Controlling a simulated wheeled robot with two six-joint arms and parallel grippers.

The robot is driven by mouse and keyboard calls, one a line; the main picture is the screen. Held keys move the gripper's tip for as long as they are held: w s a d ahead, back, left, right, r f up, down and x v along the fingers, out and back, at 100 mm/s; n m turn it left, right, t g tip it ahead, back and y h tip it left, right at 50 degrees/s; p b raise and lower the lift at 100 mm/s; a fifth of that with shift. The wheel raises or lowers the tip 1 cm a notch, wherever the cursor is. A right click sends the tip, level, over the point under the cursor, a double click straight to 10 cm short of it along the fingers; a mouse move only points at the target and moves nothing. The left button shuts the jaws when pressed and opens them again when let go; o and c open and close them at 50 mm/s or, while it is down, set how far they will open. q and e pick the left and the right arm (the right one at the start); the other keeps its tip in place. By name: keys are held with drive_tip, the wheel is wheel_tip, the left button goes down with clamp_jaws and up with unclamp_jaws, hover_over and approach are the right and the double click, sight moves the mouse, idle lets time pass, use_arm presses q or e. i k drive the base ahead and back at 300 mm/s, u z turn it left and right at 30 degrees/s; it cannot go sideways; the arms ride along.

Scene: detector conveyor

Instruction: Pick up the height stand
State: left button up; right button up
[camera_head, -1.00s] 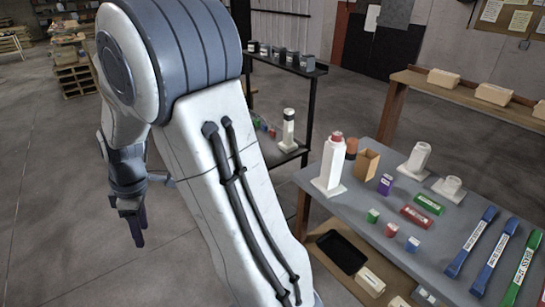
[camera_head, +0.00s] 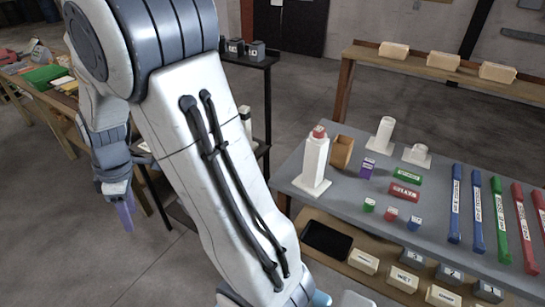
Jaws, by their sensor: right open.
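White stands with square bases are on the grey table (camera_head: 345,205) at the right: a tall one with a red top (camera_head: 315,164), a slimmer round one (camera_head: 382,136) and a short one (camera_head: 417,155). I cannot tell which of them is the height stand. My right gripper (camera_head: 125,213) hangs at the left of the view, open and empty, with its fingers pointing down. It is well apart from the table and the stands. My right arm crosses the middle of the view and hides part of the floor and a dark shelf. My left gripper is not in view.
Small boxes, a brown open box (camera_head: 342,151) and long coloured bars (camera_head: 477,210) share the table. Below it are a black tray (camera_head: 326,240) and labelled bins. A dark shelf (camera_head: 262,62) stands behind my arm. A wooden bench (camera_head: 480,78) is behind.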

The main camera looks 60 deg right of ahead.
sight(311, 181)
drive_tip(key=z, duration=0.95)
drive_tip(key=i, duration=0.9)
drive_tip(key=z, duration=0.95)
